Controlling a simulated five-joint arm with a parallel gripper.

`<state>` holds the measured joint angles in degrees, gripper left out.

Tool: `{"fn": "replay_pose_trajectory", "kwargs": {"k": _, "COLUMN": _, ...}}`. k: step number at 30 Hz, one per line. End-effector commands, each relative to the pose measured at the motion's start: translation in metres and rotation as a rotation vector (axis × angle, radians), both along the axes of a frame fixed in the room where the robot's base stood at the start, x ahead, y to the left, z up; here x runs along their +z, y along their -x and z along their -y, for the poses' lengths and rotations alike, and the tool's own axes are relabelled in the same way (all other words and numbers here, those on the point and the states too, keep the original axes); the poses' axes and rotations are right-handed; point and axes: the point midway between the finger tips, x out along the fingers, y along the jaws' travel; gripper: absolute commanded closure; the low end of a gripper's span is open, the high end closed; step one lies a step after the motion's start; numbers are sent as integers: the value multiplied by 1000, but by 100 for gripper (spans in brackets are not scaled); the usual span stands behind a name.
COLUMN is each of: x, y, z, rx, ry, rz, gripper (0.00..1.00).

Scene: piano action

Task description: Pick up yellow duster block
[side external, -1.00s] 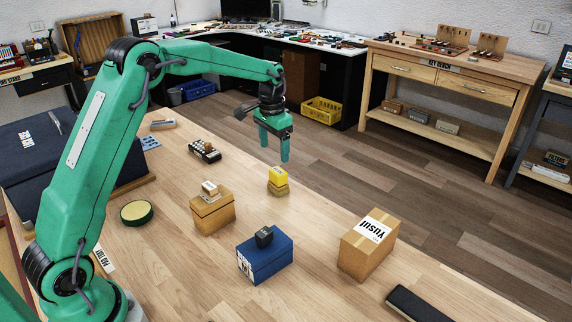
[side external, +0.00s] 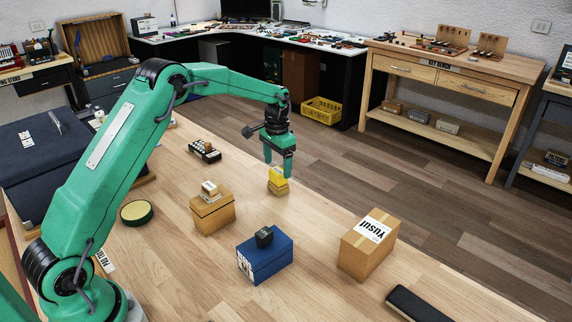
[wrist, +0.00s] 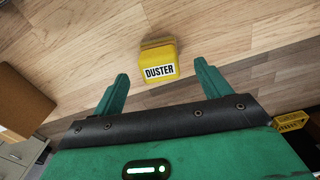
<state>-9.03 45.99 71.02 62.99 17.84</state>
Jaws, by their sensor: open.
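The yellow duster block (side external: 277,175) has a tan lower part and stands on the wooden workbench (side external: 330,205) near its far edge. In the wrist view the yellow block (wrist: 157,58) carries a white "DUSTER" label and lies ahead of the fingertips, between their lines. My green gripper (side external: 279,167) is open and points down at the block, its fingertips at about the height of the block's top in the side view. Its two fingers also show in the wrist view (wrist: 163,82), apart and with nothing between them. Whether a finger touches the block I cannot tell.
A tan box (side external: 212,214) with a small object on top, a blue box (side external: 264,260) with a dark block on top, and a "Yusuf" carton (side external: 368,245) stand nearer. A round green-rimmed pad (side external: 137,212) and a dark rack (side external: 204,151) lie to the left.

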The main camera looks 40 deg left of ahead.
Motion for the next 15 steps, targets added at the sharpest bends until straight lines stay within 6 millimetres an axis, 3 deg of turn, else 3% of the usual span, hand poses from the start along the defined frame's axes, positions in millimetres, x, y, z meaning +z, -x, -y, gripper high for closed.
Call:
{"fn": "replay_pose_trajectory", "kwargs": {"k": 7, "x": -7, "y": 0, "z": 0, "rx": 0, "ry": 1, "rz": -2, "gripper": 24}}
{"fn": "replay_pose_trajectory", "kwargs": {"k": 15, "x": -36, "y": -1, "z": 2, "rx": 0, "ry": 1, "rz": -3, "gripper": 24}}
